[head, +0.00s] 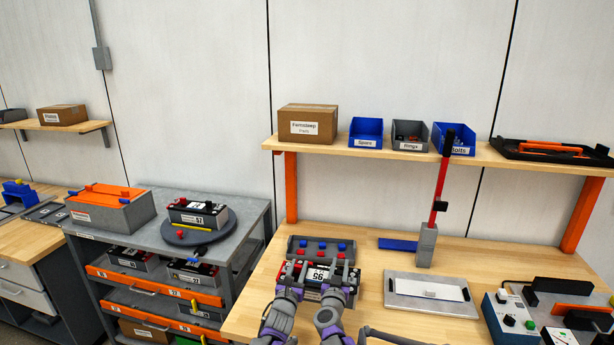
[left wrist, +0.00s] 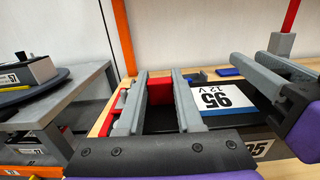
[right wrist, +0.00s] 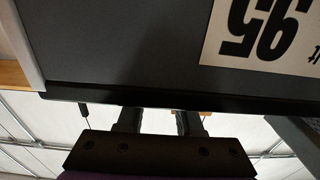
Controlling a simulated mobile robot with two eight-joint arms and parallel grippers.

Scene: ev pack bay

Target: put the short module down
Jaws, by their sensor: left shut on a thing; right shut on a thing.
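The short module (head: 318,275), dark with a white label reading 95, is between my two grippers over the wooden bench. My left gripper (head: 291,271) is shut on its left end. In the left wrist view its fingers (left wrist: 158,100) stand either side of a red block on the module (left wrist: 235,98). My right gripper (head: 344,277) is shut on the right end. In the right wrist view the module's dark side (right wrist: 130,50) fills the top, above the fingers (right wrist: 160,122). I cannot tell whether the module touches the bench.
A grey tray with red and blue pieces (head: 320,248) lies just behind the module. A grey plate (head: 430,308), a grey post with a red bar (head: 427,245) and a control box (head: 512,318) stand to the right. A turntable with another module (head: 198,214) is left.

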